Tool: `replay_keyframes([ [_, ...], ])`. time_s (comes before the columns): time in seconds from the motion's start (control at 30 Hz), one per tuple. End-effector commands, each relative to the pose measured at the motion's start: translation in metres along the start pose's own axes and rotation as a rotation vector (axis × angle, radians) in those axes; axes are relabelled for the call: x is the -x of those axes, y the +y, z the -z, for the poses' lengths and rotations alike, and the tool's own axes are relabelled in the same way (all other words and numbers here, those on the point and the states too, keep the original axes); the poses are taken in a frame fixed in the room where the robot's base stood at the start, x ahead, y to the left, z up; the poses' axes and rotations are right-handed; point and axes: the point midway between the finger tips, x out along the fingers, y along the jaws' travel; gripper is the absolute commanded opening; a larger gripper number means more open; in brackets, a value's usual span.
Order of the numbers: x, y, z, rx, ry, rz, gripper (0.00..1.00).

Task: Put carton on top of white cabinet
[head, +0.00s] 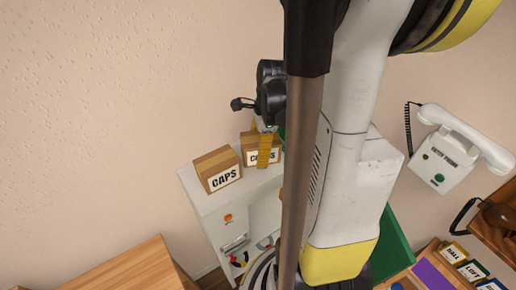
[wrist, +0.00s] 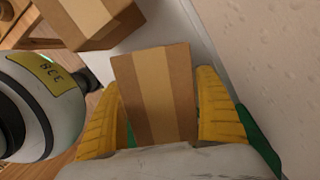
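A brown carton labelled CAPS (head: 254,157) is at the back of the white cabinet (head: 209,203), partly hidden behind a yellow finger of my gripper (head: 265,148). In the wrist view the carton (wrist: 155,95) sits between both yellow fingers of my gripper (wrist: 160,110). The fingers lie close along its two sides and look closed on it. The carton is at the cabinet top; I cannot tell whether its underside touches. A second CAPS carton (head: 218,170) stands on the cabinet's left part and also shows in the wrist view (wrist: 90,20), apart from the held one.
A wall runs right behind the cabinet. A white wall phone (head: 450,150) hangs at the right. A wooden surface (head: 125,268) is at the lower left. A green panel (head: 395,240) and a shelf with labelled boxes (head: 455,254) are at the lower right. My arm hides the cabinet's right part.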

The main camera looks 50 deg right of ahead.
Motion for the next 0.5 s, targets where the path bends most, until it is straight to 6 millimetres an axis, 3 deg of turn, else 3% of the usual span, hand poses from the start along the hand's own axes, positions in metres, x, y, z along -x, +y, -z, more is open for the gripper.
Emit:
replay_keyframes([
  [0.33,0.003,0.000,-0.001,0.000,0.000,0.000,0.84],
  [0.5,0.027,0.000,-0.001,-0.001,0.000,0.000,0.84],
])
